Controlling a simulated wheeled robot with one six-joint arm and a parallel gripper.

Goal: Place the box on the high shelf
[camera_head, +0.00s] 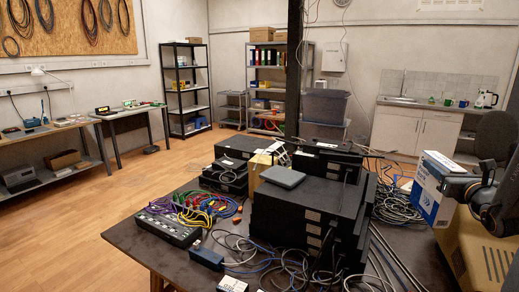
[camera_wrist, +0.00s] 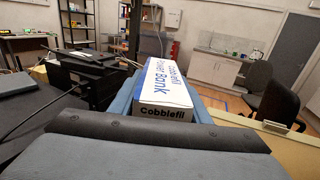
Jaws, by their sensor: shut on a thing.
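The box is a white and blue carton (camera_head: 434,188) at the right of the head view, beside my gripper (camera_head: 452,184). In the wrist view the box (camera_wrist: 166,88) lies lengthwise between the blue-grey fingers of my gripper (camera_wrist: 163,92), with "Cobblefil" on its near end and "Power Bank" on top. My gripper is shut on it. Two shelf racks stand far off at the back: a dark one (camera_head: 186,88) and a grey one (camera_head: 280,85) with binders and cardboard boxes on top. Which one holds the high shelf I cannot tell.
A dark table (camera_head: 130,236) in front carries stacked black network devices (camera_head: 308,205), a switch with coloured cables (camera_head: 168,228) and loose cables. A beige case (camera_head: 478,245) stands below the box. A dark post (camera_head: 294,75) rises behind the table. Wooden floor (camera_head: 90,205) is clear at left.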

